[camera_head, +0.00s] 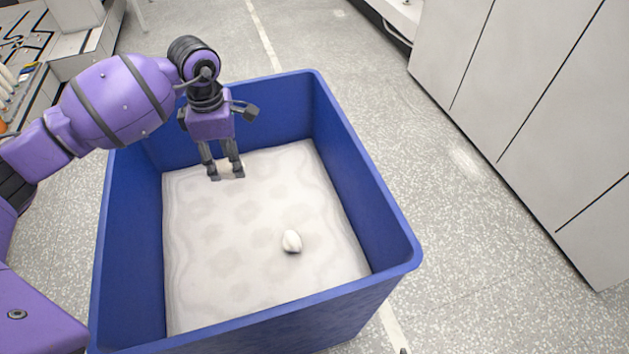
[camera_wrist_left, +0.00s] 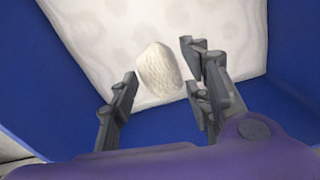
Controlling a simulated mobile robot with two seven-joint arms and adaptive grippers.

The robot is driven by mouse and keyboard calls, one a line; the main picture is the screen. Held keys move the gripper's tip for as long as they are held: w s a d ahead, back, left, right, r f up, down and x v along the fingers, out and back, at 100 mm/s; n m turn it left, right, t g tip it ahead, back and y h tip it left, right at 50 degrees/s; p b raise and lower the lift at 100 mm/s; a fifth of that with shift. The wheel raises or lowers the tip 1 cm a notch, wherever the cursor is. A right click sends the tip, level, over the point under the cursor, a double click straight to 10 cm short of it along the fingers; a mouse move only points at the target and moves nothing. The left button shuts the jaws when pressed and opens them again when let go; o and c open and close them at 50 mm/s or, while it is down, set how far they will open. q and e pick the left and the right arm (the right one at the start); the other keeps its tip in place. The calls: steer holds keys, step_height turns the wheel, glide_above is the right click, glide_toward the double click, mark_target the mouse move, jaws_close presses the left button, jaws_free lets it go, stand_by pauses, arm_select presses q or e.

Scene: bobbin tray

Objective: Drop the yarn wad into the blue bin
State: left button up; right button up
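The yarn wad (camera_wrist_left: 158,72) is a pale, ridged lump between the fingertips of my left gripper (camera_wrist_left: 163,74) in the left wrist view. The fingers close in on it from both sides, and it appears held. In the head view the left gripper (camera_head: 226,174) points down inside the blue bin (camera_head: 385,220), close to its far wall. The wad is mostly hidden there; only a pale patch shows between the fingers. A second white lump (camera_head: 291,241) lies apart from the gripper on the bin's pale floor. My right gripper is not in view.
The bin's blue walls surround the gripper, and its pale floor is otherwise bare. Light cabinets (camera_head: 540,110) stand to the right across open speckled floor. A rack with pale items (camera_head: 8,85) stands at the far left.

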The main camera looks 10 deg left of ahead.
arm_select(q)
steer(key=shift+o, duration=1.2)
steer(key=shift+s, duration=0.1)
step_height(320, 180, up, 12)
